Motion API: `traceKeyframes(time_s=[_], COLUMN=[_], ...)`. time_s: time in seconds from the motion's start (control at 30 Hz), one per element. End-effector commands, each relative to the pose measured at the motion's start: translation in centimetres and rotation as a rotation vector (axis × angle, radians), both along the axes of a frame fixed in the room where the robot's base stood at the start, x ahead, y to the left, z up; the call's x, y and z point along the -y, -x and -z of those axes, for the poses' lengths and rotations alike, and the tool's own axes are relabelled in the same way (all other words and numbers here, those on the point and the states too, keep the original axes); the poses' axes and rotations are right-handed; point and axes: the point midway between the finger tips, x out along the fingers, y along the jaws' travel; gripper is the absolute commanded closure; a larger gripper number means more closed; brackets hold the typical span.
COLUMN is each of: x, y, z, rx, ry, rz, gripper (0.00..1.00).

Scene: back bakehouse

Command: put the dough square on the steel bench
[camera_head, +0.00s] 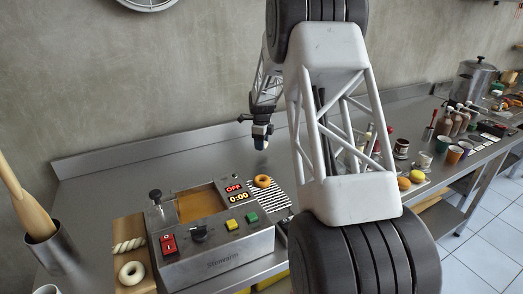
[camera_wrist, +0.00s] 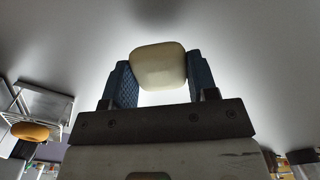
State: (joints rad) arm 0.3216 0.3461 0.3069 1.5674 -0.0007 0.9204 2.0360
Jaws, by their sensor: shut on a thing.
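My gripper (camera_head: 260,133) is shut on the dough square, a pale cream, rounded block (camera_wrist: 159,66) between the two blue fingers in the wrist view. In the head view the dough square (camera_head: 261,144) is a small pale spot at the fingertips, mostly hidden by them. My gripper is over the back part of the steel bench (camera_head: 130,165), behind the fryer. A bare steel surface (camera_wrist: 245,50) lies beyond the dough in the wrist view. I cannot tell whether the dough touches the bench.
A fryer (camera_head: 215,242) with oil stands at the front, with a browned doughnut (camera_head: 263,181) on a rack (camera_head: 274,197) beside it. A board (camera_head: 131,250) holds a twist and a pale ring. Cups and bottles stand at right. The bench behind the fryer is clear.

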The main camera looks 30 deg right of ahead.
Motion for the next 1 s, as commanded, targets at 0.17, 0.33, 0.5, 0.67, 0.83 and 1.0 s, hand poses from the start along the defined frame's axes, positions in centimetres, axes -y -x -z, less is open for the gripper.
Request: traceKeyframes(time_s=[0.17,0.33,0.5,0.67,0.83,1.0], x=[0.0,0.0,0.0,0.0,0.0,0.0], y=[0.0,0.0,0.0,0.0,0.0,0.0], z=[0.8,2.5,3.5,3.5,3.6,3.8], rx=[0.0,-0.001,0.0,0.001,0.0,0.0], ry=[0.0,-0.001,0.0,0.001,0.0,0.0], rz=[0.0,0.0,0.0,0.0,0.0,0.0], gripper=[0.6,0.6,0.6,0.6,0.6,0.36])
